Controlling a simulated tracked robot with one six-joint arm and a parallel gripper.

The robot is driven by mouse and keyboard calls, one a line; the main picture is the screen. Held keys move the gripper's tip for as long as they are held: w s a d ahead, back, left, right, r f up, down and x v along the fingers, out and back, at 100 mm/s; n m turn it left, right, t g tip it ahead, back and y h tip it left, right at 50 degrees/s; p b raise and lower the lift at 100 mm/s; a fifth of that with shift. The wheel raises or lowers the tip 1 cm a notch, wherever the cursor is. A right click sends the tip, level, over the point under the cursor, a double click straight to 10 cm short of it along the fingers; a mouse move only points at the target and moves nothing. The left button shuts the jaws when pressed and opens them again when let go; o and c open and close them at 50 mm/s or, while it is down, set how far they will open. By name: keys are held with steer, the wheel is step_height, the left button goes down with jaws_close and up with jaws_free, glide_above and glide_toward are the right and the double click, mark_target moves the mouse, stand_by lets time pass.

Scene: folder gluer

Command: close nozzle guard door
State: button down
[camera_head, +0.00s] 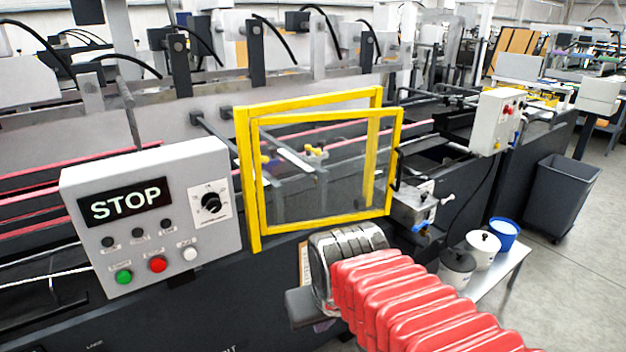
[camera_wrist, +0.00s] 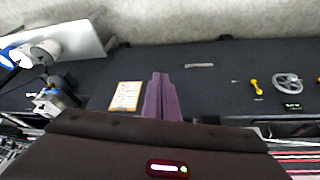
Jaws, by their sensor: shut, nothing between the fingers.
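The nozzle guard door (camera_head: 396,150) is a clear panel in a yellow frame, in the middle of the head view. It stands out from the fixed yellow frame (camera_head: 243,180) behind it, with a wider offset at the right, so it looks partly open. A dark handle shows at its right edge. My gripper (camera_wrist: 160,78) shows in the wrist view with its two purple fingers together and empty. In the head view my wrist is below and in front of the door, apart from it; the fingers are mostly hidden there. The door is not seen in the wrist view.
A grey control box (camera_head: 150,215) with a STOP display stands left of the door. A metal glue unit (camera_head: 415,205) sits right of it. A white table (camera_head: 490,272) with pots, including a blue one (camera_head: 503,234), and a dark bin (camera_head: 556,195) are farther right.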

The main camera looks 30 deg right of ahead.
steer(key=s+a+r+n+t+y, duration=0.1)
steer(key=s+a+r, duration=0.1)
steer(key=a, duration=0.4)
steer(key=shift+s+n, duration=0.3)
steer(key=shift+n, duration=0.1)
